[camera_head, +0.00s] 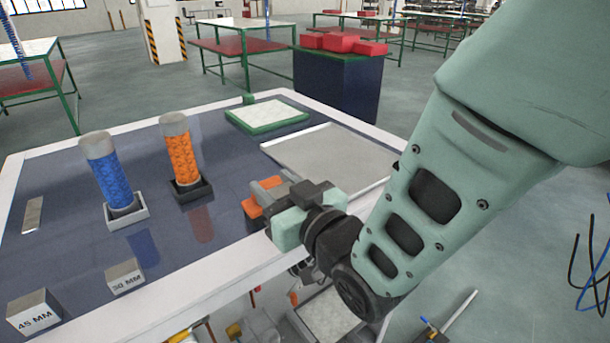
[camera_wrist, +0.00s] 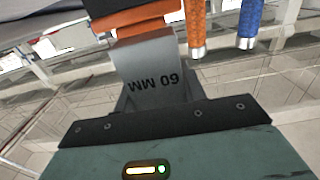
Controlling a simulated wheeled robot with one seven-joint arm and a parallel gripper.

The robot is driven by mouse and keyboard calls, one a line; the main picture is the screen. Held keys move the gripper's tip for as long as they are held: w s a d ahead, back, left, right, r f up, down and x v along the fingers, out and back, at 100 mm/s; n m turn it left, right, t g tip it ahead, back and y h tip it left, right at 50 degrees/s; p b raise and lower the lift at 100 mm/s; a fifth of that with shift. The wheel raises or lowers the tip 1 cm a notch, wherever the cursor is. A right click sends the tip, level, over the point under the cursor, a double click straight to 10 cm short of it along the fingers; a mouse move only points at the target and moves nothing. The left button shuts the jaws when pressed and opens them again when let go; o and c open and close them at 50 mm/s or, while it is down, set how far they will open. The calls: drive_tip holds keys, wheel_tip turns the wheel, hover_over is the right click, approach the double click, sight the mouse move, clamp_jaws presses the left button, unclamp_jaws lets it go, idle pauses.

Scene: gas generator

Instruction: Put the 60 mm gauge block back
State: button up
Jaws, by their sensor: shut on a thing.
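My gripper (camera_head: 265,200) is shut on the 60 mm gauge block and holds it over the table's near edge in the head view. In the wrist view the grey block (camera_wrist: 152,75) sits at the jaws, with its "60 MM" label upside down. In the head view the block is small and mostly hidden by the gripper. The 45 mm block (camera_head: 34,314) and the 30 mm block (camera_head: 125,276) stand on the dark table (camera_head: 75,225) at the near left.
A blue cylinder (camera_head: 108,172) and an orange cylinder (camera_head: 180,150) stand in square holders left of my gripper. A shallow grey tray (camera_head: 325,155) and a green-framed plate (camera_head: 267,115) lie farther back. A small metal plate (camera_head: 32,215) lies at far left.

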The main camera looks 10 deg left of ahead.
drive_tip(key=shift+f+p, duration=0.4)
drive_tip(key=shift+f, duration=1.5)
drive_tip(key=shift+f, duration=0.2)
drive_tip(key=o, duration=1.2)
drive_tip(key=shift+s+p, duration=0.1)
drive_tip(key=shift+p, duration=0.3)
